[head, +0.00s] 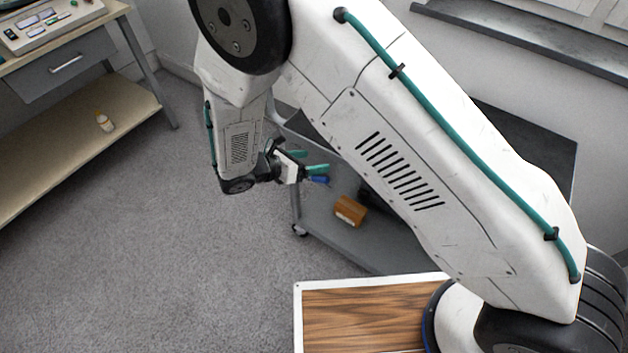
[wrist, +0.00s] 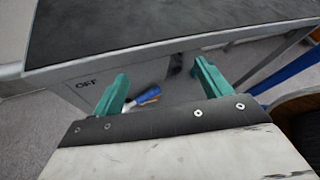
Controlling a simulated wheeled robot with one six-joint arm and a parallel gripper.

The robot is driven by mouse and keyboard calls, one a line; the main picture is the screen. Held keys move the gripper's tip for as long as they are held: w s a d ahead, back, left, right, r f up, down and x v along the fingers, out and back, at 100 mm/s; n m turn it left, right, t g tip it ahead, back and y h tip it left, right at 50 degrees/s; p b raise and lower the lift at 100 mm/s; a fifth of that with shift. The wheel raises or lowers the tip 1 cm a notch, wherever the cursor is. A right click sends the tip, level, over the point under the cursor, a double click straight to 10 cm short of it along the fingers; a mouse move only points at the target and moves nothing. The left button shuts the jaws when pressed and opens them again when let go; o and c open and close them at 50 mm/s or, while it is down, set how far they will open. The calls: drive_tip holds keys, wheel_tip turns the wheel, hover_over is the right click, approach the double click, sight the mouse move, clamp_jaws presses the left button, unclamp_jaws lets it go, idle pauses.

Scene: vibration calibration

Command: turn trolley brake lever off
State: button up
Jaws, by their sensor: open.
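The grey trolley has a dark top (head: 520,135) and a lower shelf (head: 335,232); its top also fills the upper wrist view (wrist: 150,30). A panel under the top edge bears the label OFF (wrist: 86,83). A blue handle with a pale end, apparently the brake lever (wrist: 148,95), shows between and beyond my fingers; in the head view its blue part (head: 320,180) is just below my fingertips. My gripper (head: 309,161) has teal fingers, spread apart and empty, at the trolley's left end. I cannot tell whether a finger touches the handle.
A wooden block (head: 350,210) lies on the trolley's lower shelf, with a dark object beside it. A workbench (head: 75,55) with a drawer stands at left, a small bottle (head: 105,122) on its lower shelf. The grey floor between bench and trolley is clear.

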sight(317, 179)
drive_tip(key=s+a+f+n+t, duration=0.25)
drive_tip(key=a+f+n, duration=0.2)
drive_tip(key=f, duration=0.45)
drive_tip(key=shift+n+t+y, duration=0.25)
drive_tip(key=shift+y, duration=0.15)
drive_tip(key=x, duration=0.8)
drive_tip(key=shift+d+f, duration=0.15)
drive_tip(key=shift+f, duration=0.2)
drive_tip(key=c, duration=1.4)
